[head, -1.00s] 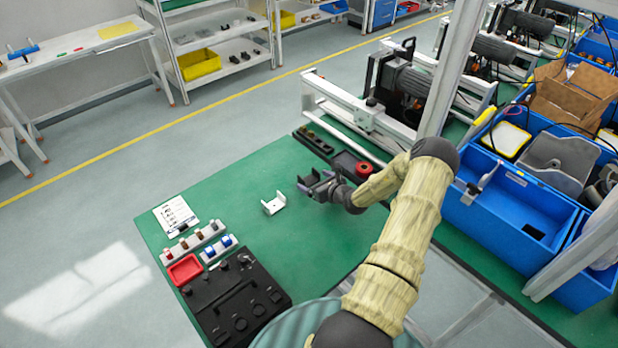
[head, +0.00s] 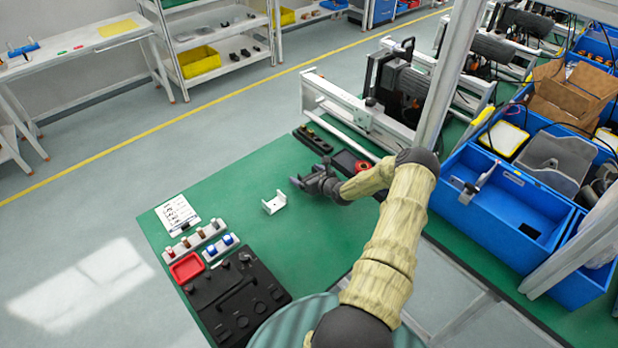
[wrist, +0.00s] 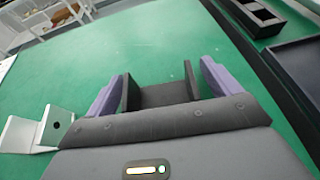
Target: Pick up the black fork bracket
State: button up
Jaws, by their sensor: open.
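The black fork bracket (wrist: 165,95) lies on the green table mat (wrist: 150,50), a dark U shape with two upright sides. In the wrist view it is between the purple fingers of my gripper (wrist: 163,72). The fingers are open, one outside each side of the bracket, with a small gap showing at the right. Its near part is hidden by my gripper body. In the head view my gripper (head: 304,184) is low over the mat, and I cannot separate the bracket from it. A white bracket (head: 274,203) stands to the left, also in the wrist view (wrist: 36,132).
A dark tray (wrist: 297,72) and a narrow black bin (wrist: 252,14) stand close on the right. The black fixture board (head: 235,300), red tray (head: 186,267) and paper sheet (head: 176,214) are at the mat's left end. Bare mat lies beyond the bracket.

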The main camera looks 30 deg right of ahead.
dwell(0.4)
jog(key=c, duration=1.1)
jog(key=shift+r, duration=0.15)
notch_tip(320, 180, up, 10)
jog(key=shift+f+b, duration=0.1)
jog(key=shift+b, duration=1)
jog(key=shift+a, duration=0.1)
